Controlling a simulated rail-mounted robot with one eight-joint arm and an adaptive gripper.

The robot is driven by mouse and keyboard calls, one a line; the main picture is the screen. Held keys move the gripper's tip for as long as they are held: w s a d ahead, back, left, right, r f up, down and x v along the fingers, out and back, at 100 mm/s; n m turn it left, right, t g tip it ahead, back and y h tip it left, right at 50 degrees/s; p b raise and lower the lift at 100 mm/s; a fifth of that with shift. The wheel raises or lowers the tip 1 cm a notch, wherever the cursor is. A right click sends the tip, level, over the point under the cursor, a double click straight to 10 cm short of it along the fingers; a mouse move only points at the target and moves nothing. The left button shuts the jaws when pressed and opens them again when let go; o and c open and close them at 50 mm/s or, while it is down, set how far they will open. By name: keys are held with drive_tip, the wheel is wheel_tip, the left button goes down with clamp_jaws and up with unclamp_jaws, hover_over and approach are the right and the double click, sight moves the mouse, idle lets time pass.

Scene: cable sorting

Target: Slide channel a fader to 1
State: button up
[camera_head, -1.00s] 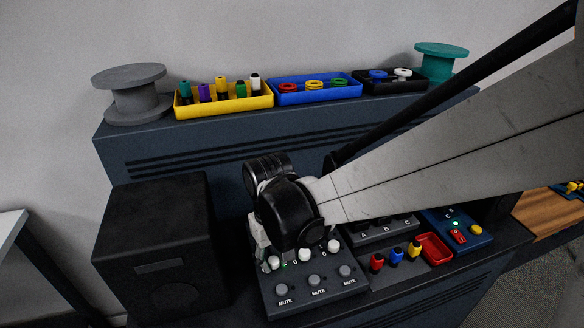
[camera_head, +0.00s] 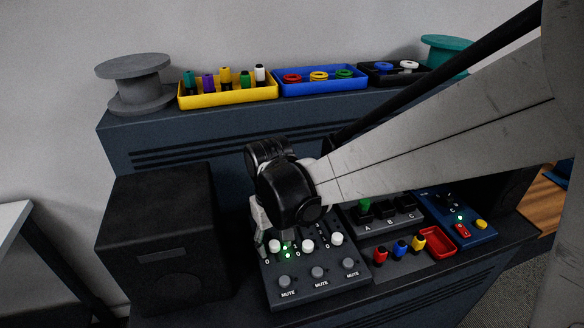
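The dark mixer panel (camera_head: 300,291) stands on the desk with three white fader knobs. Green lights (camera_head: 288,251) glow beside the left slot. My gripper (camera_head: 264,230) points down at the left knob, with a pale finger just behind and left of it. The black wrist hides the far panel and most of the gripper. I cannot tell finger opening or contact.
A black speaker (camera_head: 160,245) stands close on the left. To the right are a box marked A, B, C (camera_head: 372,222), several coloured plugs (camera_head: 400,247), a red tray (camera_head: 438,241) and a blue box (camera_head: 462,222). Coloured bins (camera_head: 230,98) line the shelf behind.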

sight(275, 244)
drive_tip(key=shift+r, duration=0.1)
wheel_tip(275, 244, up, 12)
idle(0.6)
drive_tip(key=s+d+m+t, duration=0.3)
drive_tip(key=s+d, duration=0.2)
drive_tip(key=d, duration=0.9)
drive_tip(key=s+d+r+m+t, duration=0.1)
drive_tip(key=s+d+m+t, duration=0.3)
drive_tip(key=d, duration=1)
drive_tip(key=shift+s+d+r, duration=0.15)
drive_tip(key=shift+s+d, duration=0.05)
drive_tip(key=shift+s, duration=0.3)
idle(1.4)
